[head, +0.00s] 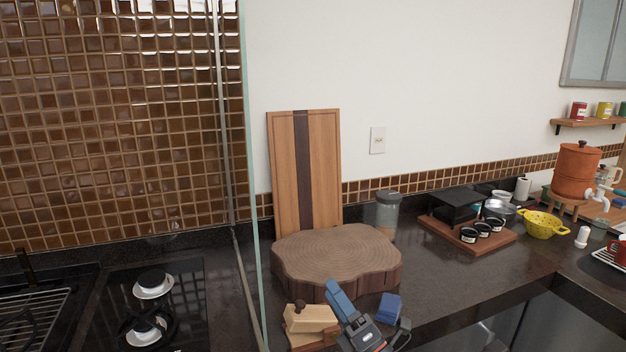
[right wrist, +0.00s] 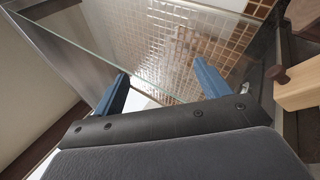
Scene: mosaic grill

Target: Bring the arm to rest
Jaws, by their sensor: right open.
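My right gripper (head: 366,305) is in the head view at the bottom, right of centre, in front of the wooden stump board (head: 335,258). Its two blue fingers are apart with nothing between them. In the right wrist view the gripper (right wrist: 165,90) also shows open and empty, with a glass panel (right wrist: 150,45) and brown mosaic tiles beyond the fingers. A light wooden block with a dark knob (head: 311,318) stands just left of the gripper in the head view. My left gripper is not in view.
A glass partition (head: 252,180) stands left of the stump, beside the black cooktop (head: 185,270). A tall cutting board (head: 322,170) leans on the wall by a glass jar (head: 386,215). A wooden tray (head: 455,238) with small black cups and a yellow colander (head: 541,225) stand further right.

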